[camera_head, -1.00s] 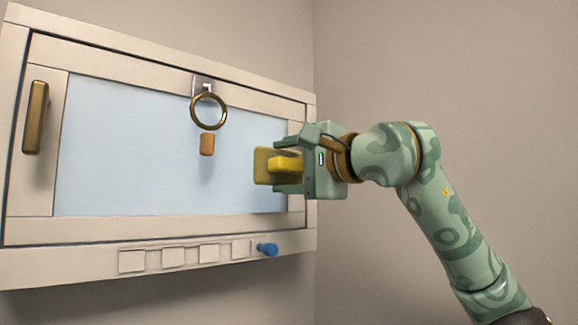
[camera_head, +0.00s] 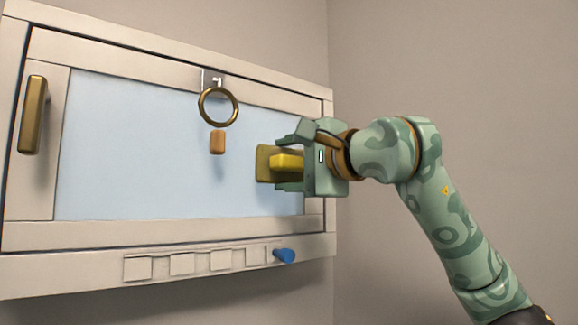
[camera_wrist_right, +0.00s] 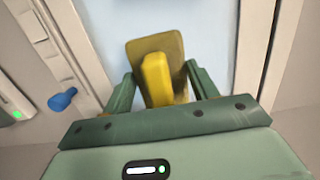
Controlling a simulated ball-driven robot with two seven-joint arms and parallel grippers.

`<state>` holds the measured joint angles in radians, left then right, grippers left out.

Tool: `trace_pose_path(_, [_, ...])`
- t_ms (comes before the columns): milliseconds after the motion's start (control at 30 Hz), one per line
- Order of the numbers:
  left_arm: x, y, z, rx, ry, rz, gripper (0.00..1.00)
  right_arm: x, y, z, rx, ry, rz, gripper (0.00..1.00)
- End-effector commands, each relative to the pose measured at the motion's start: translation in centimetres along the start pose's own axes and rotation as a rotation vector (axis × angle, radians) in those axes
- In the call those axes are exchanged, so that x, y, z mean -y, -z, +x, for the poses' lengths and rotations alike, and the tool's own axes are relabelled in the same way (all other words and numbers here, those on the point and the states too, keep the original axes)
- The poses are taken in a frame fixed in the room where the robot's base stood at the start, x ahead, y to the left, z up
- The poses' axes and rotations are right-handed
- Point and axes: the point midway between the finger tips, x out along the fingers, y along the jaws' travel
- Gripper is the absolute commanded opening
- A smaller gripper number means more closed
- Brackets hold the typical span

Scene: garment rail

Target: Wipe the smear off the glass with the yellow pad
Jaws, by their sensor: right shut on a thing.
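The yellow pad (camera_head: 263,163) is a flat plate with a brighter yellow grip block (camera_head: 287,163). My right gripper (camera_head: 291,160) is shut on that block. The pad faces the pale blue glass (camera_head: 140,150), over its right part; I cannot tell whether it touches. In the right wrist view the pad (camera_wrist_right: 145,46) sits beyond the fingers (camera_wrist_right: 160,80), its block between them and the glass (camera_wrist_right: 212,35) behind. I see no clear smear on the glass; the pad hides part of it. My left gripper is not in view.
The glass sits in a cream framed panel (camera_head: 130,235) with a brass handle (camera_head: 33,115) at left. A brass ring (camera_head: 218,90) hangs on a hook, with a brown block (camera_head: 217,142) below it. A blue knob (camera_head: 284,255) sticks out at lower right, beside several square tiles (camera_head: 181,264).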

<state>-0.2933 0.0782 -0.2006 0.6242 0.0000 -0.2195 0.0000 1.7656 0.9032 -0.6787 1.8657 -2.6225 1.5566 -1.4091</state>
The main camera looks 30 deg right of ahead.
Motion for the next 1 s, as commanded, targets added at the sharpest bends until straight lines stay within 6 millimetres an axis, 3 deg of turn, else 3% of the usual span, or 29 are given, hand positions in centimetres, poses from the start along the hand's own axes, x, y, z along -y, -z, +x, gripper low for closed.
trace_pose_path(167, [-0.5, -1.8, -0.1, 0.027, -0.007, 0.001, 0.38, 0.0, 0.0, 0.0, 0.000, 0.000, 0.000, 0.40])
trace_pose_path(500, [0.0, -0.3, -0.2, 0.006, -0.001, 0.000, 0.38, 0.0, 0.1, 0.5, 0.000, -0.001, 0.000, 0.40])
trace_pose_path(1000, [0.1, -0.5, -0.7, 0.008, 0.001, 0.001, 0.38, 0.0, 0.2, 1.5, 0.000, 0.000, 0.000, 0.40])
